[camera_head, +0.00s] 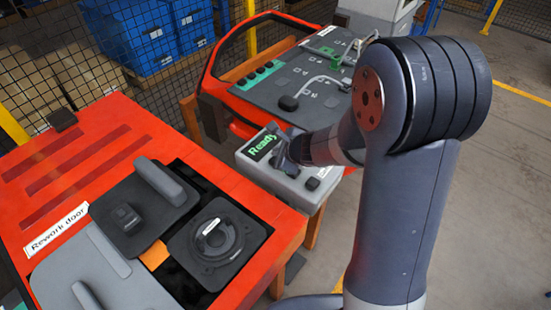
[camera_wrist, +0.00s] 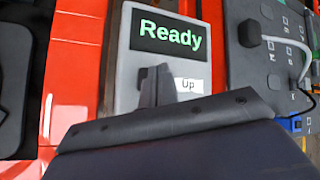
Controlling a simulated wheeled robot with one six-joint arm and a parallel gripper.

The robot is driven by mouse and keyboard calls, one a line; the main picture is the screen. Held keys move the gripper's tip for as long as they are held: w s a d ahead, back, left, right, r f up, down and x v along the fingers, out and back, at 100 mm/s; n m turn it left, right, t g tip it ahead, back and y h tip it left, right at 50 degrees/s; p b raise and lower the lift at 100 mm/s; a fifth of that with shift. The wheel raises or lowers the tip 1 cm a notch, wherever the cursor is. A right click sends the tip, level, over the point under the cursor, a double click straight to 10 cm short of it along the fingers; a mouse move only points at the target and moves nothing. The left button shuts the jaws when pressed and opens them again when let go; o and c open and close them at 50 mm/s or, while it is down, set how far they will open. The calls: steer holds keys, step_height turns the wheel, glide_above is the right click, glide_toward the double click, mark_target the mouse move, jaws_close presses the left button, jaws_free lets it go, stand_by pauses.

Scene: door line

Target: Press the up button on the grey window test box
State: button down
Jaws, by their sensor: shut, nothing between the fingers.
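The grey window test box (camera_head: 257,172) stands between the red rework door and the red door panel behind it. Its screen (camera_head: 262,147) reads "Ready" in green, and the screen also shows in the wrist view (camera_wrist: 168,33). A white "Up" label (camera_wrist: 189,85) sits on the box below the screen. My gripper (camera_wrist: 155,85) is shut and empty, with its fingertips over the box just left of that label. The fingers cover the spot beside the label, so the up button is mostly hidden. I cannot tell whether the fingertips touch it. A dark button (camera_head: 312,184) shows near the box's right end.
The red rework door (camera_head: 70,165) lies flat at the left, with grey panels and a round speaker (camera_head: 215,238). A second red door (camera_head: 240,38) with a grey panel (camera_head: 300,80) lies behind the box. Blue bins (camera_head: 150,35) stand behind mesh.

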steer(key=shift+f, duration=0.1)
stand_by(0.3)
steer(key=shift+f+b, duration=0.35)
steer(key=shift+b, duration=0.25)
